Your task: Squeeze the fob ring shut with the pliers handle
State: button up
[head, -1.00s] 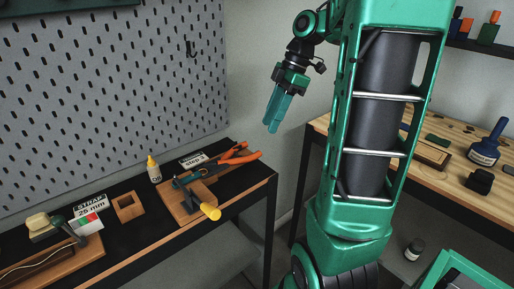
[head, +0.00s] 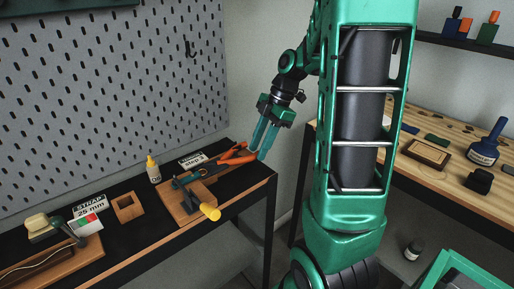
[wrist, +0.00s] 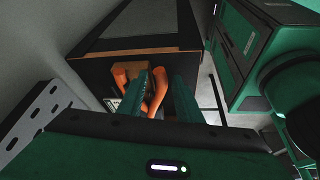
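Orange-handled pliers (head: 237,159) lie at the right end of the black bench, jaws toward a wooden block (head: 197,200). Their two handles are spread apart in the wrist view, one orange handle (wrist: 121,76) outside my fingers and the other (wrist: 158,88) between them. My gripper (head: 262,148) points down at the handle ends, its teal fingers (wrist: 168,98) apart; I cannot tell whether they touch the handle. A small blue loop-like part (head: 182,181) shows near the jaws. The fob ring is too small to make out.
A glue bottle (head: 153,170), a "step" card (head: 193,159) and a square wooden holder (head: 128,207) stand nearby. The pegboard (head: 110,90) rises behind. A wooden table (head: 440,150) is at right.

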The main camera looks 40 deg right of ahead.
jog(key=shift+f, duration=0.2)
grip_shut()
jog(key=shift+w, duration=0.25)
grip_release()
